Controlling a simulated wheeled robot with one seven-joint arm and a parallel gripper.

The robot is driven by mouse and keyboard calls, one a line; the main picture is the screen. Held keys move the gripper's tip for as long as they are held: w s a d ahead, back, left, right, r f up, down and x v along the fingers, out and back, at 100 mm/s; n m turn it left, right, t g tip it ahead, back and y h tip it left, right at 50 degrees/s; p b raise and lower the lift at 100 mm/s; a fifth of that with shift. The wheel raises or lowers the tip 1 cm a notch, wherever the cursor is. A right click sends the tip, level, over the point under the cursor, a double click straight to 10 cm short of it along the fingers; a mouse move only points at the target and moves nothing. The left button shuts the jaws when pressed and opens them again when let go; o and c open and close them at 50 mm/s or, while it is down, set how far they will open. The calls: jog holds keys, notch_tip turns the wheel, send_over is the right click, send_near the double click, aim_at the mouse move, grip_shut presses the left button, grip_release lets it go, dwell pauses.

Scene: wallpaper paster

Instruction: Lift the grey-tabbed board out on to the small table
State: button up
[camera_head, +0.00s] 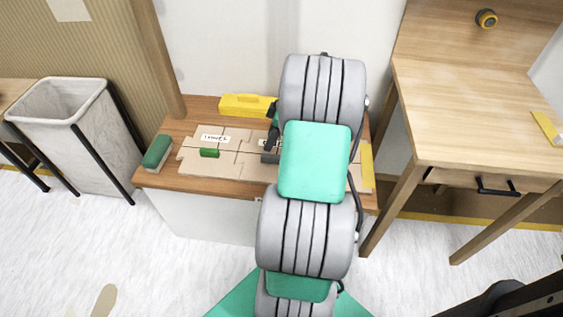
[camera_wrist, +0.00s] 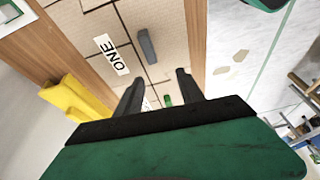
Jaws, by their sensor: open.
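The grey tab (camera_head: 269,159) stands on a pale tan board, partly hidden by my arm in the head view. The grey tab (camera_wrist: 147,46) also shows in the wrist view, beside a white label (camera_wrist: 111,54) reading ONE. The tan boards (camera_head: 192,165) lie fitted together on a low wooden-topped cabinet. A green tab (camera_head: 209,153) stands on a board to the left. My gripper (camera_wrist: 158,76) is open and empty above the boards, its fingers apart from the grey tab. A wooden table (camera_head: 470,110) with a drawer stands at the right; I cannot tell if it is the small table.
A grey bin (camera_head: 70,125) stands at the left, beside another wooden surface (camera_head: 14,88). The right table's middle is clear.

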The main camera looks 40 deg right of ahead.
aim_at(273, 156)
jog(key=shift+n, duration=0.3)
jog(key=f, duration=0.3)
jog(key=f+b, duration=0.1)
jog(key=f, duration=0.3)
jog(key=w+d+f+b, duration=0.1)
jog(key=f, duration=0.2)
jog(key=shift+d+f, duration=0.1)
jog(key=shift+f, duration=0.2)
jog(key=shift+c, duration=0.5)
grip_shut()
dwell(0.4)
